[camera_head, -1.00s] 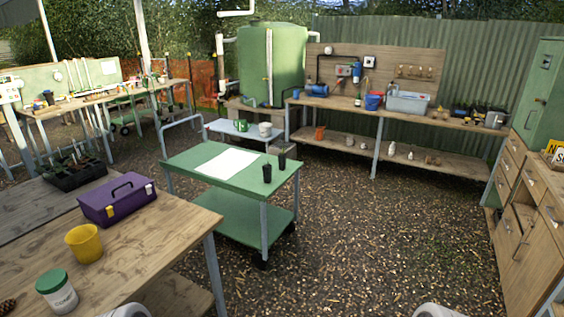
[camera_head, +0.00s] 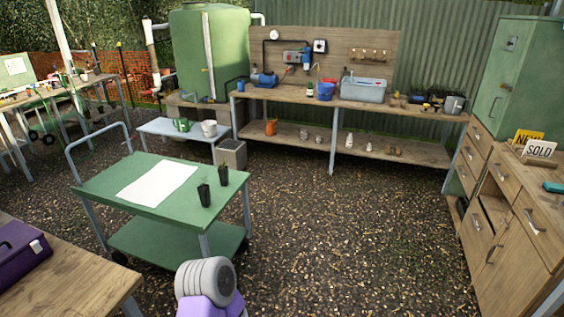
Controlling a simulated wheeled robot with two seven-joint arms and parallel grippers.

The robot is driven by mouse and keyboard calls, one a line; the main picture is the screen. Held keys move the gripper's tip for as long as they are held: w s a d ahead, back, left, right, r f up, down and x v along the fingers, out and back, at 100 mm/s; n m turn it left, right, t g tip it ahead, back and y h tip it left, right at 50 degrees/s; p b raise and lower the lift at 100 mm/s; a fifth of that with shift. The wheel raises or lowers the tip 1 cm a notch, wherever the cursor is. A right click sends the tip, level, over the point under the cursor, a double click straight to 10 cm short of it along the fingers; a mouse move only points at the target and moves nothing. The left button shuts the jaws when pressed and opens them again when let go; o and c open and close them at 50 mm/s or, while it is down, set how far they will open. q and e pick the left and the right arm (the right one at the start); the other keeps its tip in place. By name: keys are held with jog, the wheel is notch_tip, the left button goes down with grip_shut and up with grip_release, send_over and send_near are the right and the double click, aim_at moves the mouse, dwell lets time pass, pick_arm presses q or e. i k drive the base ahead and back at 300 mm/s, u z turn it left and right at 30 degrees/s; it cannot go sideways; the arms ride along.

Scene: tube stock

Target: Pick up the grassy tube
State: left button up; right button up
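Two small dark tapered tubes stand upright on the right end of the green cart's top. The nearer dark tube (camera_head: 204,195) is close to the cart's front edge. The farther dark tube (camera_head: 223,176) is just behind it and to the right. Something thin seems to show at their tops, but it is too small to tell which one is grassy. A grey and purple link of my arm rises at the bottom, in front of the cart. Neither of my grippers is in view.
The green cart (camera_head: 120,190) carries a white sheet (camera_head: 157,184). A wooden table (camera_head: 75,285) with a purple toolbox (camera_head: 18,255) is at lower left. A long workbench (camera_head: 300,98) stands behind, and wooden drawers (camera_head: 500,210) stand right. Gravel between them is open.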

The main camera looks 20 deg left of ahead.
aim_at(223, 170)
jog(key=i, duration=2)
jog(key=u, duration=0.55)
